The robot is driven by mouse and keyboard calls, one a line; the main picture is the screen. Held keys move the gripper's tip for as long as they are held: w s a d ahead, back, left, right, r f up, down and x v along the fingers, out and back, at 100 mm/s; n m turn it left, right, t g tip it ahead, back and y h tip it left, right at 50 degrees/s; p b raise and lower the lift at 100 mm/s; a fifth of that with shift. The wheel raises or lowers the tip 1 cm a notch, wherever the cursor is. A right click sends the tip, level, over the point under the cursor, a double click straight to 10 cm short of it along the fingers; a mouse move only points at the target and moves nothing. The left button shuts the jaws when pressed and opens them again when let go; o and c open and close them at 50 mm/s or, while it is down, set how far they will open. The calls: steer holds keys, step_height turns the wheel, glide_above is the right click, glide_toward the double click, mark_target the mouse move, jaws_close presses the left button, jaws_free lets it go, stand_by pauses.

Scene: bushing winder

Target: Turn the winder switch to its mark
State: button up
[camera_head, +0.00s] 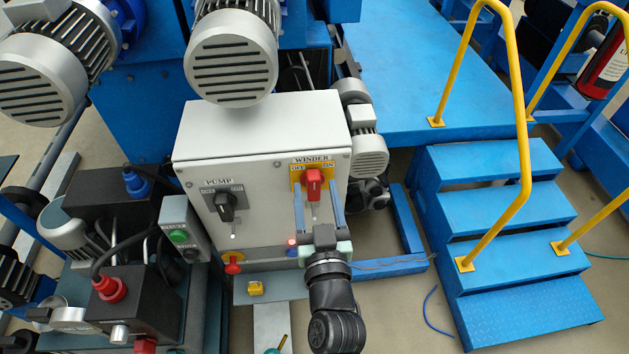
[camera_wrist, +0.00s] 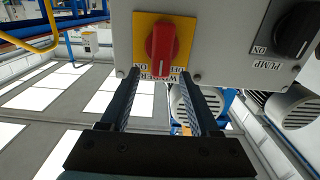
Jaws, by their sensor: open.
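The winder switch is a red knob (camera_head: 313,183) on a yellow plate on the front of the white control box (camera_head: 262,130). The plate reads OFF at left and ON at right. The knob's grip stands close to upright, between the two words. In the wrist view the knob (camera_wrist: 162,45) and its label appear upside down. My gripper (camera_head: 318,200) is open in front of the knob. In the wrist view its two fingers (camera_wrist: 160,76) point toward the plate, one on each side of the knob, with a gap to it on both sides. Nothing is held.
A black PUMP switch (camera_head: 225,203) sits left of the winder switch on the same box. A small box with a green button (camera_head: 179,237) and a red knob (camera_head: 232,264) are lower left. Grey motors (camera_head: 231,55) stand above and behind. Blue steps (camera_head: 500,210) with yellow rails are at right.

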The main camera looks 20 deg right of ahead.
mark_target(313, 186)
steer(key=shift+x, duration=1.25)
jaws_close()
